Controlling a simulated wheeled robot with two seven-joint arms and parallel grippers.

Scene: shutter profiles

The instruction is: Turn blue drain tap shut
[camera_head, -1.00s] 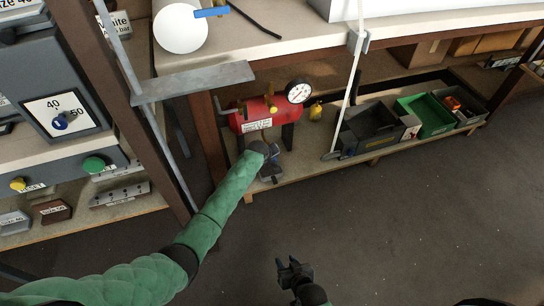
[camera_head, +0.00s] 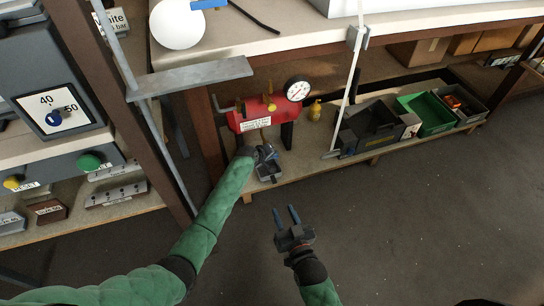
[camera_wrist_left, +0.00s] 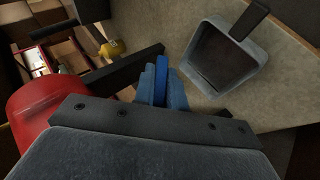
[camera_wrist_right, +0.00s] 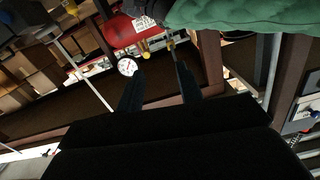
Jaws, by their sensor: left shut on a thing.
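The red tank (camera_head: 262,112) with a round gauge (camera_head: 298,89) lies on the low shelf under the bench. My left gripper (camera_head: 268,155) is at its lower front. In the left wrist view, its fingers (camera_wrist_left: 160,88) are shut on a narrow blue piece, the blue drain tap's handle (camera_wrist_left: 161,68), beside the red tank (camera_wrist_left: 38,108). The tap's body is hidden by the gripper. My right gripper (camera_head: 287,216) is open and empty, below the left one and in front of the shelf. The right wrist view shows its two fingers apart (camera_wrist_right: 158,88).
A grey square cup (camera_wrist_left: 228,55) stands on the shelf close to my left fingers. A yellow item (camera_head: 315,110) sits right of the tank. A black bin (camera_head: 370,128) and green bin (camera_head: 425,114) stand farther right. A pale slanted post (camera_head: 352,75) rises before the shelf. The floor is clear.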

